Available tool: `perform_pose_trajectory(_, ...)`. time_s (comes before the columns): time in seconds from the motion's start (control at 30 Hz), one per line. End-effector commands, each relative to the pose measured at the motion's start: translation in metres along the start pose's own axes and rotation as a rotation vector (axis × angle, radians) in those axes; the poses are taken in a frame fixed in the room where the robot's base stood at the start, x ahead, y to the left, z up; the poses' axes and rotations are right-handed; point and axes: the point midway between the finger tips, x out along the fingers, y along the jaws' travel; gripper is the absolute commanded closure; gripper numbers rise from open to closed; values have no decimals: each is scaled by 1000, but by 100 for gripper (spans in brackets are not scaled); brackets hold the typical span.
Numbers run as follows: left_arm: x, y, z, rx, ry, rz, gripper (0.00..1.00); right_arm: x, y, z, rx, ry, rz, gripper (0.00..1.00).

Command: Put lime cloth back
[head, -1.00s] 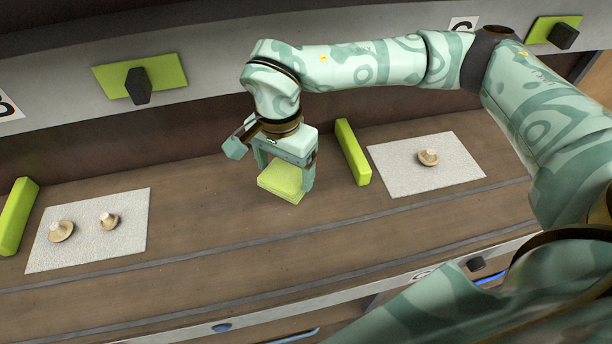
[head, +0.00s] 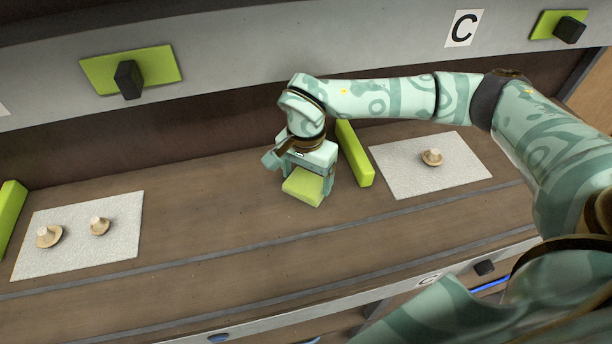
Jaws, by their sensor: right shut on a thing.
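The lime cloth (head: 303,187) is a folded lime-green block in the head view, just right of the middle. My right gripper (head: 308,178) is shut on it, pointing down, close above or at the brown worktop; I cannot tell whether the cloth touches it. The gripper is just left of a lime-green bar (head: 355,155). Part of the cloth is hidden behind the gripper's fingers. My left gripper does not show.
A white mat (head: 400,180) with one mushroom (head: 432,157) lies right of the bar. Another white mat (head: 75,258) at left holds two mushrooms (head: 48,236). Another lime bar (head: 10,212) stands at the left edge. The worktop (head: 210,205) between is clear.

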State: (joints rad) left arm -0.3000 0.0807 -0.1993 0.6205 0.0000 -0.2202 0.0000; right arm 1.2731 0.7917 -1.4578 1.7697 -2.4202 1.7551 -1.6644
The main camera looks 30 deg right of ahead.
Motion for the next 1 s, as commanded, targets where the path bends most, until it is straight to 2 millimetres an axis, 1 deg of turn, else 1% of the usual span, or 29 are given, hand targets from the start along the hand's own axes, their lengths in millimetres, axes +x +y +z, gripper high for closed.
perform_pose_trajectory(0.03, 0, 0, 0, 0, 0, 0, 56, 2, 1, 1, -1, -2, 5, 42)
perform_pose_trajectory(0.07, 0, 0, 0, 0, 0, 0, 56, 2, 1, 1, -1, -2, 5, 15)
perform_pose_trajectory(0.1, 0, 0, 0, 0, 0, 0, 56, 2, 1, 1, -1, -2, 6, 4)
perform_pose_trajectory(0.13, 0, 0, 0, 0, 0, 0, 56, 1, 1, 1, -1, -2, 5, 0)
perform_pose_trajectory(0.37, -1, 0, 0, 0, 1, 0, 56, -1, 1, 1, -1, -2, 4, 0)
perform_pose_trajectory(0.47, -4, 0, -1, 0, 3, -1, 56, -14, 0, 1, -1, -1, 2, 0)
perform_pose_trajectory(0.6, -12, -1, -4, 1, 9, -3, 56, -41, 0, 1, -1, 0, -1, 0)
perform_pose_trajectory(0.73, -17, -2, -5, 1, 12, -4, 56, -63, 0, 1, -1, 0, 0, 0)
perform_pose_trajectory(0.83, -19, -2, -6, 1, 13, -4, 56, -72, 0, 1, 0, -2, 3, 0)
perform_pose_trajectory(1.0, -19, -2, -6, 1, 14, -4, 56, -76, 1, 1, 0, -2, 4, 0)
